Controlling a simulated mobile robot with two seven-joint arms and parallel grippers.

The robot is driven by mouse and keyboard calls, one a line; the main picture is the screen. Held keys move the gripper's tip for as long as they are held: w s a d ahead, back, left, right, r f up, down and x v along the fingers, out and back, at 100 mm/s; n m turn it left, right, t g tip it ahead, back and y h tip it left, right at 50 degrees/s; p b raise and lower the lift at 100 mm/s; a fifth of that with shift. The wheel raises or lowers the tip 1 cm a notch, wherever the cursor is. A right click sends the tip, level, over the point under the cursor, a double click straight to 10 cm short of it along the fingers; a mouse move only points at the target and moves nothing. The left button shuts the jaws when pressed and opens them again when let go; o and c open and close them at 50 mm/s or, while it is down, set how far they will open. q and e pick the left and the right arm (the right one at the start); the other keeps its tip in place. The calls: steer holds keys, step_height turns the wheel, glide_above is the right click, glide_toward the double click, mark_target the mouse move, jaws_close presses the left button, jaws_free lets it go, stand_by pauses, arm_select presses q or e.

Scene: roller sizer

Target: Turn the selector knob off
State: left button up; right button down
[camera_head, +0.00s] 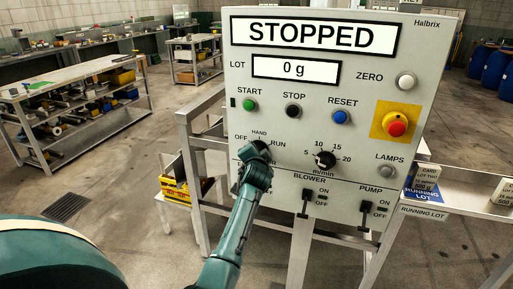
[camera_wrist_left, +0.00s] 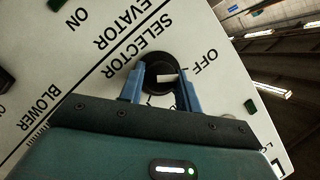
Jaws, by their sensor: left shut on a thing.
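The black selector knob (camera_head: 261,145) is on the grey control panel (camera_head: 300,190), at the lower left, with OFF, HAND and RUN printed around it. My left gripper (camera_head: 257,158) is at the knob and partly hides it in the head view. In the left wrist view the two blue fingers of my left gripper (camera_wrist_left: 160,84) are shut on the selector knob (camera_wrist_left: 155,60), one on each side. A white mark shows on the knob between the fingers, and OFF is printed beside it. I cannot tell for sure which label the knob points to. My right gripper is not in view.
The panel's display (camera_head: 315,36) reads STOPPED. The speed dial (camera_head: 326,160) is to the right of the selector, and the blower switch (camera_head: 306,201) is below. The red emergency button (camera_head: 397,127) is farther right. A workbench (camera_head: 85,72) stands at the left.

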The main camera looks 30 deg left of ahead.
arm_select(q)
steer(key=shift+n+h+p, duration=0.3)
steer(key=shift+n+p, duration=0.1)
steer(key=shift+p, duration=0.05)
stand_by(0.4)
steer(key=o, duration=1)
steer(key=shift+c, duration=0.2)
